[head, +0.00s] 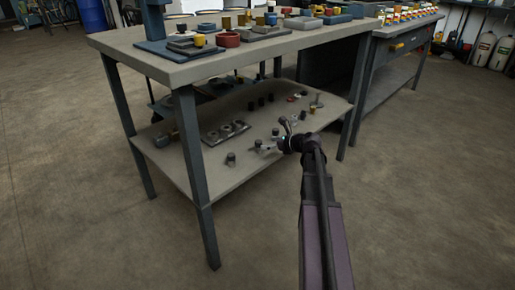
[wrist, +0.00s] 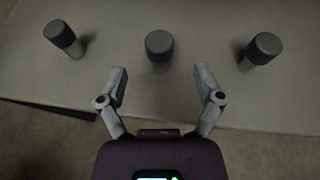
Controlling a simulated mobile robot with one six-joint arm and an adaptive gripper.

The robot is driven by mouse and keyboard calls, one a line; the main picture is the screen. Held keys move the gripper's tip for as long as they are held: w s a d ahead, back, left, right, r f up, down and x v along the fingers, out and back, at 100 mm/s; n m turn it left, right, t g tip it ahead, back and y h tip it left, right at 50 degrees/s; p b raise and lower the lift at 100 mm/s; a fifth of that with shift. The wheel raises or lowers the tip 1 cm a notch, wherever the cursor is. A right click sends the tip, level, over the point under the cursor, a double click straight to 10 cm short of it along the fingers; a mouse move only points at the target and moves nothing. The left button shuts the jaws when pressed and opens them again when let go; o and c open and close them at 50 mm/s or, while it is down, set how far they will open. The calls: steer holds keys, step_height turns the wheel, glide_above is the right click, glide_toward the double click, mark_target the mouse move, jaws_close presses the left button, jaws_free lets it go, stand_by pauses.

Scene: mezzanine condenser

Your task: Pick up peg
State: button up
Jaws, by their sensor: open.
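Three short, dark, round-topped pegs stand in a row on the shelf in the wrist view: a left peg (wrist: 62,37), a middle peg (wrist: 159,48) and a right peg (wrist: 265,48). In the head view, one dark peg (head: 230,158) stands on the lower shelf left of my gripper (head: 275,137). My gripper, also in the wrist view (wrist: 160,84), is open with nothing between its fingers. The middle peg is lined up with the gap, just beyond the fingertips. The frames do not show which peg the task names.
The pegs stand on the lower shelf (head: 190,178) of a bench (head: 215,62). A plate with round parts (head: 226,132) and several more small dark pieces are on the shelf. A bench leg (head: 197,180) stands at the front left. The tabletop above holds many parts.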

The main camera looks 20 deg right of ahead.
mark_target(261, 142)
steer(key=shift+b+x, duration=0.8)
steer(key=shift+x, duration=1.85)
steer(key=shift+a+r, duration=0.15)
steer(key=shift+r, duration=0.05)
steer(key=shift+c, duration=0.3)
jaws_close()
